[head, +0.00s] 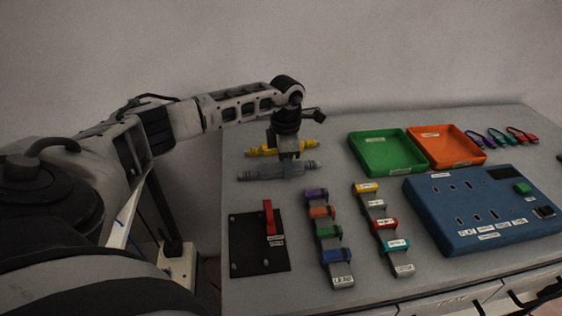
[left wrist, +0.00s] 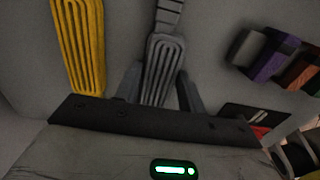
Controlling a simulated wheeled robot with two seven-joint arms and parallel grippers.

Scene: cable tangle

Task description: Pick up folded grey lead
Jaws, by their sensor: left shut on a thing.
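The folded grey lead (head: 262,172) lies at the left of the table, in front of a yellow folded lead (head: 262,151). My left gripper (head: 289,165) points down over the grey lead's middle and is shut on it. In the left wrist view the grey lead (left wrist: 163,65) runs between the two fingers of the left gripper (left wrist: 160,92). The yellow lead (left wrist: 82,45) lies beside it, outside the fingers. I cannot tell whether the grey lead is clear of the table. My right gripper is not in view.
A black plate with a red lever (head: 268,217) lies in front of the leads. Coloured labelled connectors (head: 323,212) stand in two rows to its right. A green tray (head: 387,133), an orange tray (head: 444,130) and a blue socket panel (head: 450,234) lie further right.

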